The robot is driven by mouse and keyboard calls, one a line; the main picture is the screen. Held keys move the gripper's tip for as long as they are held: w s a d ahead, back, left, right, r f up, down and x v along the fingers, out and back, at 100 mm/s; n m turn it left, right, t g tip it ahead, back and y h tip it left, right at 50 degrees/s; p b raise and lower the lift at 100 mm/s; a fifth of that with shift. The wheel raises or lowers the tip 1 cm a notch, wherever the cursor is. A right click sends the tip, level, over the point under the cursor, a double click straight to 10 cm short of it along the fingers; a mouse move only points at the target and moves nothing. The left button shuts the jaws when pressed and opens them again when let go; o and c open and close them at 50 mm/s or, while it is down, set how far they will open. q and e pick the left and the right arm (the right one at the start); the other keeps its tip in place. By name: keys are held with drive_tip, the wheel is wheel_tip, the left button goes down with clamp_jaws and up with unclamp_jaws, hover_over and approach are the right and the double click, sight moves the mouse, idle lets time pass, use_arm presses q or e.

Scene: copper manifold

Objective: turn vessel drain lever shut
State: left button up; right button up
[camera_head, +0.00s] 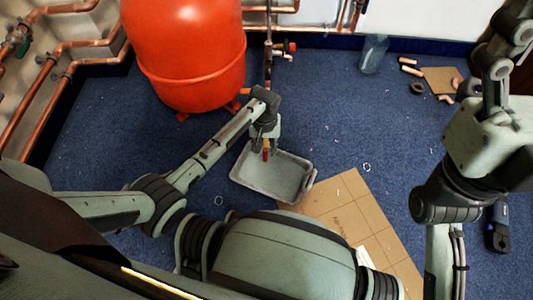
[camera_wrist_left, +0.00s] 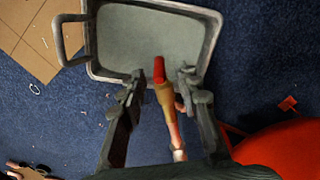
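The red vessel (camera_head: 190,45) stands on the blue floor at the upper left of the head view. The vessel drain lever has a red handle; it shows in the head view (camera_head: 265,154) and in the left wrist view (camera_wrist_left: 159,70). In the wrist view it sits at the end of a brass valve body (camera_wrist_left: 166,97) on a copper pipe. My left gripper (camera_wrist_left: 163,76) is open, one finger on each side of the handle, with visible gaps. It also shows from above in the head view (camera_head: 265,140). My right gripper cannot be made out.
A grey tray (camera_head: 245,183) lies below the valve, its handle at the right. Cardboard (camera_head: 350,205) lies beside it. Copper pipes (camera_head: 60,65) run along the left wall. Floor right of the tray is mostly clear.

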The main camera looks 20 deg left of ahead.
sight(265, 150)
use_arm(q)
drive_tip(key=shift+w+f+b, duration=0.1)
drive_tip(key=shift+f+b, duration=0.55)
drive_tip(key=shift+f, duration=1.35)
clamp_jaws()
